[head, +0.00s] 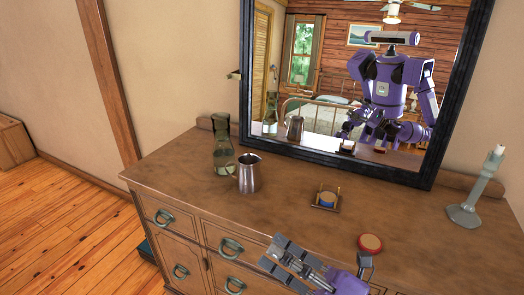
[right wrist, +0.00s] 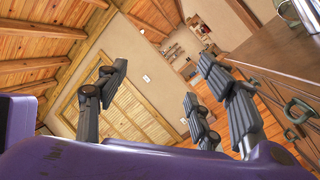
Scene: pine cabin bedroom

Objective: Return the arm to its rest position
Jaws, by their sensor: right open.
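My right gripper (head: 300,263) is at the front edge of the dresser in the head view, near the lower middle. Its grey fingers are spread and hold nothing. In the right wrist view the open fingers (right wrist: 170,100) stand apart with nothing between them. My purple right forearm part shows below them. A small round red-topped object (head: 370,243) lies on the dresser top, close beyond the gripper; I cannot tell whether they touch. My left gripper is not directly in view.
The wooden dresser (head: 290,190) carries a green glass carafe (head: 223,158), a metal pitcher (head: 248,174), a small wooden holder with a blue item (head: 327,198) and a candlestick (head: 470,200). A black-framed mirror (head: 340,150) stands behind, reflecting me. Open floor (head: 60,230) lies left.

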